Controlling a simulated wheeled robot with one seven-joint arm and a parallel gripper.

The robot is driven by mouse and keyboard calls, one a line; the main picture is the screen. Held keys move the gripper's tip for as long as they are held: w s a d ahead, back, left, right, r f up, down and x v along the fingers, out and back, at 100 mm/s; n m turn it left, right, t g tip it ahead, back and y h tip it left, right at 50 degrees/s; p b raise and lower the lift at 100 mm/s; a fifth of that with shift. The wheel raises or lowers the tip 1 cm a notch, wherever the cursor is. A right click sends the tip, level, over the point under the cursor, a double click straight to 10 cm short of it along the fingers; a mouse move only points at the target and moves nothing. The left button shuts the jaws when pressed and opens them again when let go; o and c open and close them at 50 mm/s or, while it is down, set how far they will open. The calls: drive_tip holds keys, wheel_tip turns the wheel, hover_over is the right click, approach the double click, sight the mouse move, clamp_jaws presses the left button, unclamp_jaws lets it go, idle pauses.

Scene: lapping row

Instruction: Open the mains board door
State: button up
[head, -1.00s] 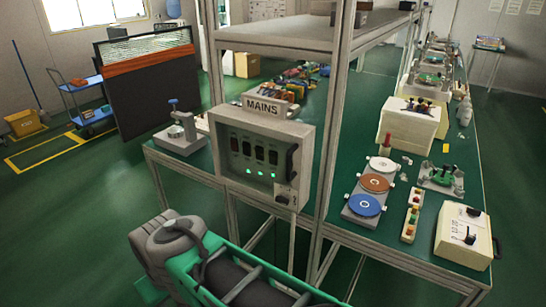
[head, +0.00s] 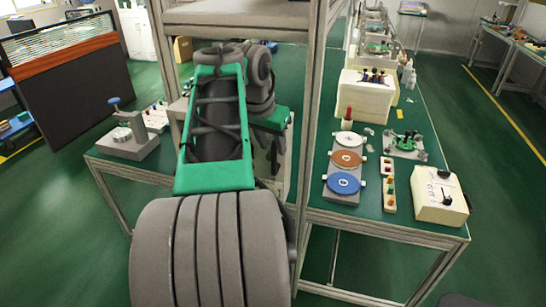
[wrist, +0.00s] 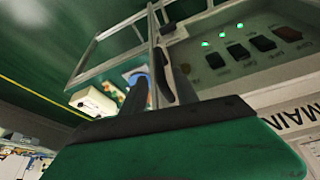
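The mains board (wrist: 250,50) shows upside down at the right of the wrist view, a grey panel with green lights and dark switches. Its MAINS sign (wrist: 297,118) is below. The door looks closed. The door's dark upright handle (wrist: 161,74) is at the panel's left edge, with a small dark knob (wrist: 168,28) above it. My gripper (wrist: 158,88) is open, its two dark fingers on either side of the handle in the picture; I cannot tell whether they touch it. In the head view my arm hides nearly all of the board.
Metal frame posts (head: 314,110) and a shelf (head: 240,18) stand around the board. The green bench (head: 315,192) on the right holds a row of coloured discs (head: 346,158) and a cream switch box (head: 440,194). A small stand (head: 125,135) is on the left bench.

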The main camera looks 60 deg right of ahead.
sight(276, 158)
drive_tip(key=x, duration=0.6)
drive_tip(key=shift+w+d+f, duration=0.1)
drive_tip(key=shift+d+f, duration=0.05)
drive_tip(key=shift+f, duration=0.2)
drive_tip(key=shift+c, duration=0.3)
clamp_jaws()
idle(0.6)
